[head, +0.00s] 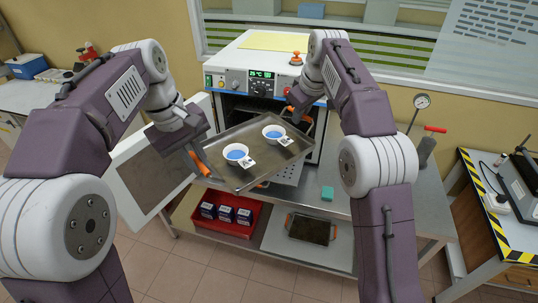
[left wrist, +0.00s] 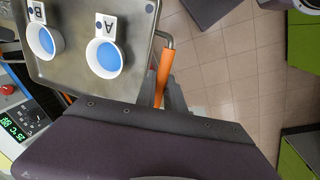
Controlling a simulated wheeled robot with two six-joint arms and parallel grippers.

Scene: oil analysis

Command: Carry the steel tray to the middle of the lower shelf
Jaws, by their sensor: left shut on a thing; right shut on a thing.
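The steel tray (head: 238,182) is held up between my two grippers in front of the oven, above the bench's front edge. It carries two white bowls with blue contents, a left one (head: 236,152) and a right one (head: 273,132); cards lettered A and B show in the left wrist view. My left gripper (head: 197,158) is shut on the tray's orange handle, also seen in the left wrist view (left wrist: 170,98). My right gripper (head: 296,114) is shut at the opposite end; its handle is partly hidden. The lower shelf (head: 276,241) lies below the bench top.
On the lower shelf, a red bin (head: 226,228) with blue-and-white boxes stands left and a dark tray with orange handles (head: 311,229) lies right. The oven (head: 262,84) stands behind, its door (head: 150,175) open to the left. A teal block (head: 327,193) sits on the bench top.

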